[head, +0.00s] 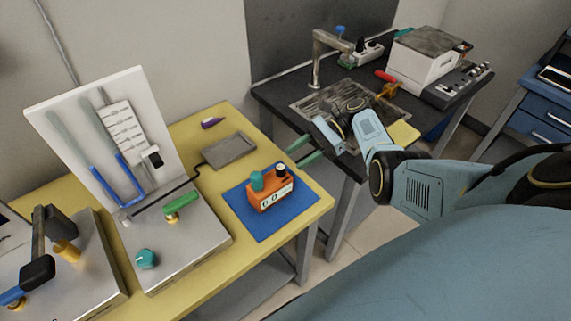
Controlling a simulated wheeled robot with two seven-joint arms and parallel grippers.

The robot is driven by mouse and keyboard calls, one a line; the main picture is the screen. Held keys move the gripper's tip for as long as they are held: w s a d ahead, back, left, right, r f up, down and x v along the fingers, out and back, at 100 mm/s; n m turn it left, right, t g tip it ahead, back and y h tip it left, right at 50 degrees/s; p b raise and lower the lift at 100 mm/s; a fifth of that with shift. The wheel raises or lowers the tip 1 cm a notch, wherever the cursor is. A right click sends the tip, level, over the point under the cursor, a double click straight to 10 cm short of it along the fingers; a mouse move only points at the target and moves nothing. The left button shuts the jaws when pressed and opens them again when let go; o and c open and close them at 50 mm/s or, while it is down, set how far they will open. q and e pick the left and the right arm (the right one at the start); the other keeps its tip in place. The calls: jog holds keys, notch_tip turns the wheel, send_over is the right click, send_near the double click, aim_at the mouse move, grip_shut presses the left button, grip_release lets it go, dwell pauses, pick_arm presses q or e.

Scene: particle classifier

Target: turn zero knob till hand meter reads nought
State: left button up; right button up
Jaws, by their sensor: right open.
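The hand meter (271,196) is a small orange box with a pale display on its front. It stands upright on a blue mat (262,225) on the yellow table. The display's digits are small; the last looks like 0, the first I cannot read surely. A teal knob (257,181) and a black-and-white knob (281,169) sit on its top; I cannot tell which is the zero knob. My right gripper (300,150) is open and empty, its two green fingers apart, above and behind the meter to the right, not touching it. My left gripper is not in view.
On the yellow table (202,131) stand a metal base (190,253) with an upright white panel (97,97), a teal knob (147,259) and a green handle (182,203). A grey tray (230,150) lies behind the mat. A dark bench (285,90) with a sink is beyond.

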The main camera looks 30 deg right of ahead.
jog(key=b+v, duration=0.1)
jog(key=v, duration=0.6)
jog(key=shift+f, duration=0.1)
